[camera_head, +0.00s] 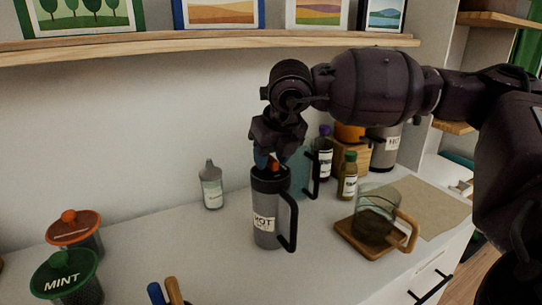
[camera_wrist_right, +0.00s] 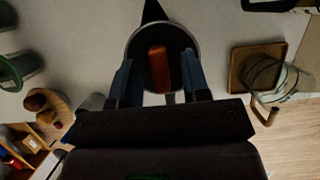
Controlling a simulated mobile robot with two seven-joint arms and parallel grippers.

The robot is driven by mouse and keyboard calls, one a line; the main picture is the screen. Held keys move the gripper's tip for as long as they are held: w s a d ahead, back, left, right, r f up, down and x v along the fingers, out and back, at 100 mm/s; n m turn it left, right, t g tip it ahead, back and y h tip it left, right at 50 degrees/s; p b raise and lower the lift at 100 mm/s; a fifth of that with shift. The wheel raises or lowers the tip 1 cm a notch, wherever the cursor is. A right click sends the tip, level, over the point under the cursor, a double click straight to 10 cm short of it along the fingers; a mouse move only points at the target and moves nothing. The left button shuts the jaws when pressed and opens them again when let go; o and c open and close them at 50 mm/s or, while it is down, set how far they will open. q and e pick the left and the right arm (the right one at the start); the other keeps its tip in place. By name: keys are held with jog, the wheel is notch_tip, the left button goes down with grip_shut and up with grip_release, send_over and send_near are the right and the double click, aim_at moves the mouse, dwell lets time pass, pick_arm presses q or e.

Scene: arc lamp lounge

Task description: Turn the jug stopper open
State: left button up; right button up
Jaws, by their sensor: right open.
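The jug (camera_head: 266,232) is a grey cylinder with a HOT label, a black top and a black handle on its right. It stands upright on the white counter. Its stopper has an orange-red bar, which shows in the wrist view (camera_wrist_right: 159,68) on the dark round top, pointing up and down in the picture. My right gripper (camera_head: 272,160) is directly above the jug, pointing down. In the wrist view its blue fingers (camera_wrist_right: 159,80) are apart, one on each side of the bar, with gaps. The fingers partly hide the stopper in the head view. My left gripper does not show.
A glass mug (camera_head: 378,215) on a wooden coaster (camera_head: 355,238) stands right of the jug. Several bottles, a teal vessel (camera_head: 300,168) and another grey jug (camera_head: 385,150) stand behind. A shaker (camera_head: 211,186) and lidded jars (camera_head: 66,278) are left. A shelf (camera_head: 200,45) runs above.

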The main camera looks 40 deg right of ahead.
jog(key=c, duration=0.6)
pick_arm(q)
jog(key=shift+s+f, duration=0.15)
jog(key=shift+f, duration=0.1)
pick_arm(e)
grip_shut()
